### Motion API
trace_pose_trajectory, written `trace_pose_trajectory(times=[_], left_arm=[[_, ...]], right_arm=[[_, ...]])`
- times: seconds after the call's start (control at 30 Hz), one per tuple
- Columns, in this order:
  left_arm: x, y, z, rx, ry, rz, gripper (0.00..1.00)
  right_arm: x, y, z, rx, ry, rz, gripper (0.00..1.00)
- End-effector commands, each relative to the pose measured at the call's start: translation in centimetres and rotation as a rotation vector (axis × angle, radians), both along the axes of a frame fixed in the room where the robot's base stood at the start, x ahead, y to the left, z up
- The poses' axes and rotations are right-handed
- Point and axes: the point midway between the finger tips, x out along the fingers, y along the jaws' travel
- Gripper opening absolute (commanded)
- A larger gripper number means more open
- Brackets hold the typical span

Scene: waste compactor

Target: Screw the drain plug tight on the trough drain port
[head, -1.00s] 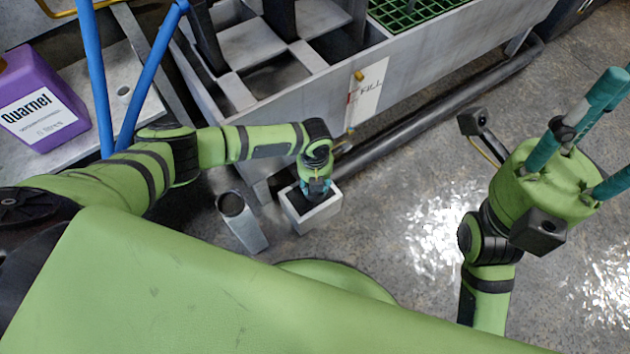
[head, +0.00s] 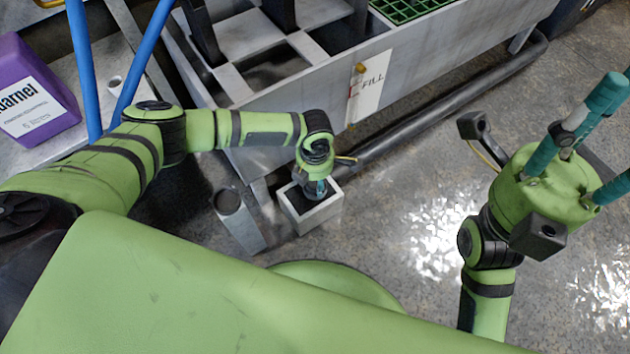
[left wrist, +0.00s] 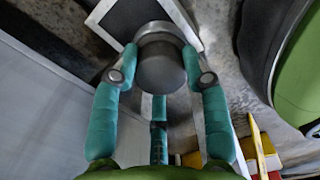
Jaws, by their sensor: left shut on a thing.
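My left gripper (head: 312,190) points down over a pale open box with a dark inside (head: 318,215) on the floor beside the trough (head: 330,75). In the left wrist view its teal fingers (left wrist: 160,70) are shut on a round dark grey plug (left wrist: 162,70). A lighter ring shows behind the plug, and the box (left wrist: 185,20) lies beyond. I cannot tell whether the plug touches a port; the drain port is not clearly visible. My right gripper (head: 580,135) is at the right with its fingers spread apart and pointing up, empty.
A grey metal canister (head: 237,215) stands left of the box. A black pipe (head: 450,105) runs along the trough's foot. A purple jug (head: 35,95) stands at far left. The floor right of the box is clear.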

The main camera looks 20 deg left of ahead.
Motion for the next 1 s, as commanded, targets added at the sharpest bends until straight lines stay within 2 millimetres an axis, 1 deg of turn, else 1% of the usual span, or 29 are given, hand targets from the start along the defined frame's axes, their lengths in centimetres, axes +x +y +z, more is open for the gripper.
trace_pose_trajectory(times=[0.03,0.43,0.57,0.83,0.87,0.9,0.93,1.0], left_arm=[[0.4,0.0,-0.3,-0.001,-0.008,-0.008,0.06],[0.5,-0.1,-0.1,-0.005,-0.015,-0.082,0.06],[0.4,-0.1,0.0,-0.004,-0.013,-0.095,0.06],[0.3,-0.1,0.2,-0.004,-0.01,-0.097,0.06],[0.3,-0.1,0.2,-0.004,-0.01,-0.097,0.49],[0.3,-0.1,0.2,-0.003,-0.009,-0.097,0.65],[0.3,-0.1,0.2,-0.003,-0.009,-0.096,0.73],[0.2,-0.1,0.1,-0.002,-0.007,-0.096,0.73]], right_arm=[[0.0,0.0,-0.9,0.0,0.0,0.0,0.4],[0.0,0.0,-4.0,0.0,0.0,0.0,0.4],[0.0,0.0,-4.4,0.0,0.0,0.0,0.4],[0.0,0.0,-4.3,0.0,0.0,0.0,0.4],[0.0,0.0,-4.3,0.0,0.0,0.0,0.4],[0.0,0.0,-4.3,0.0,0.0,0.0,0.4],[0.0,0.0,-4.3,0.0,0.0,0.0,0.4],[0.0,0.0,-4.3,0.0,0.0,0.0,0.4]])
